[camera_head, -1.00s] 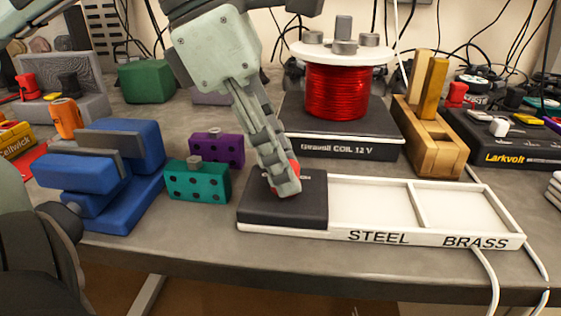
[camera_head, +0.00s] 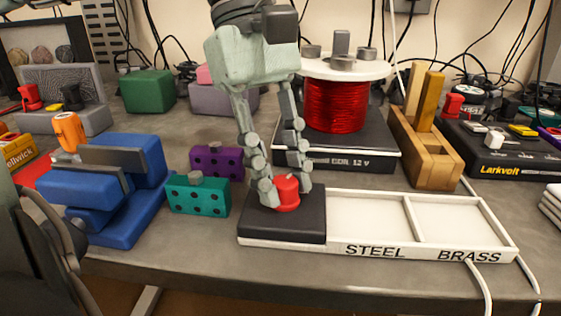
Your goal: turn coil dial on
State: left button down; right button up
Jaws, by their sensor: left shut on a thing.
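The red coil dial (camera_head: 287,195) sits on the black control box (camera_head: 283,229) at the left end of the white tray. My left gripper (camera_head: 286,194) points down with one finger on each side of the dial, shut on it. A light mark shows on the dial's top; its exact setting is too small to read. The coil (camera_head: 336,104), wound in red wire with a white top plate, stands behind on a black base (camera_head: 352,161). My right gripper is not in view.
The white tray (camera_head: 420,254) has compartments marked STEEL and BRASS, both empty. A teal block (camera_head: 198,199) and a purple block (camera_head: 215,165) stand left of the box. A blue vise (camera_head: 120,215) is further left. A wooden block (camera_head: 425,150) stands right of the coil.

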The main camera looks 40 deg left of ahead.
pick_arm(q)
jog(key=m+g, duration=0.1)
jog(key=m, duration=0.1)
jog(key=shift+w+m+y, duration=0.1)
jog(key=shift+m+y, duration=0.2)
jog(key=shift+m, duration=0.1)
jog(key=shift+m+p, duration=0.3)
jog(key=shift+m, duration=0.3)
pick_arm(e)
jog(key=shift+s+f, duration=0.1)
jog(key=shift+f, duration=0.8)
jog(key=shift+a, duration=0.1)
pick_arm(q)
jog(key=shift+g, duration=0.3)
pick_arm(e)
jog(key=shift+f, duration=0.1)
pick_arm(q)
jog(key=c, duration=1.2)
grip_release()
